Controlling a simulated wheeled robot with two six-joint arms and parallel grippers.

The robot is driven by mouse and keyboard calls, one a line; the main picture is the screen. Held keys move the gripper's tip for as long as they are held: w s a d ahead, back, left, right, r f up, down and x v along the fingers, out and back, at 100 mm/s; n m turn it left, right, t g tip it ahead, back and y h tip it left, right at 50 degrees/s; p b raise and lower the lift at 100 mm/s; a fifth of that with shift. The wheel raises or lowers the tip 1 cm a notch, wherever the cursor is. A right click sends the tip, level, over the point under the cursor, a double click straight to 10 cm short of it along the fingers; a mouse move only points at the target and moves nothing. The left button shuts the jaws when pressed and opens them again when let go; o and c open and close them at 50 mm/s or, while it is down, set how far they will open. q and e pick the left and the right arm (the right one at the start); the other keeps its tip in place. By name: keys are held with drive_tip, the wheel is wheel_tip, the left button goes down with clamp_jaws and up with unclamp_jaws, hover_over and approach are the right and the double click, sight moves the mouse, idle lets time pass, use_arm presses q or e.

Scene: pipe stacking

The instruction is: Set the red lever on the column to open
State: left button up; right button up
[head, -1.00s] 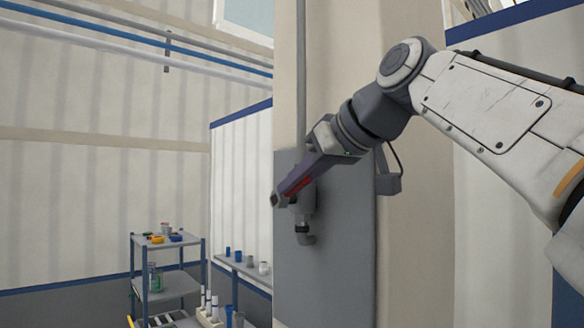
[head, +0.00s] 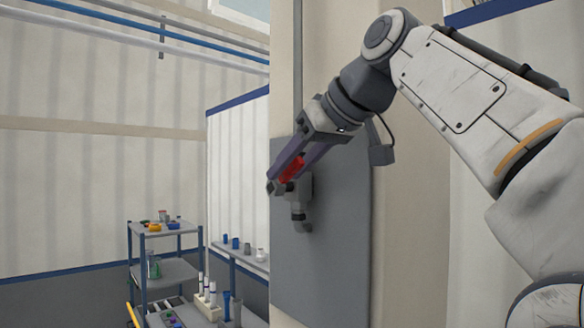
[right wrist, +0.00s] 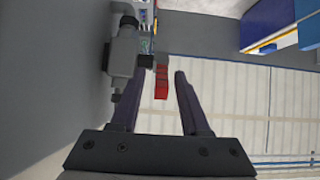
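The red lever (head: 291,168) sits on a grey valve (head: 300,200) fixed to the plate on the column. In the head view it slants up and to the right from the valve. My right gripper (head: 283,181) reaches down-left to the valve, with its fingers apart around the lever. In the right wrist view the red lever (right wrist: 161,82) lies between the two dark fingers, with a gap to the right finger. The valve body (right wrist: 124,52) overlaps the left finger's tip, so contact there cannot be told. My left gripper is not in view.
The grey plate (head: 335,240) covers the column's lower face. A vertical pipe (head: 298,70) runs down to the valve. A shelf cart (head: 165,270) and a side bench (head: 240,257) with small items stand lower left. The space left of the valve is open.

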drive_tip(key=shift+s+d, duration=0.1)
drive_tip(key=v, duration=0.7)
idle(0.4)
drive_tip(key=shift+s+r, duration=0.1)
drive_tip(key=shift+c, duration=0.3)
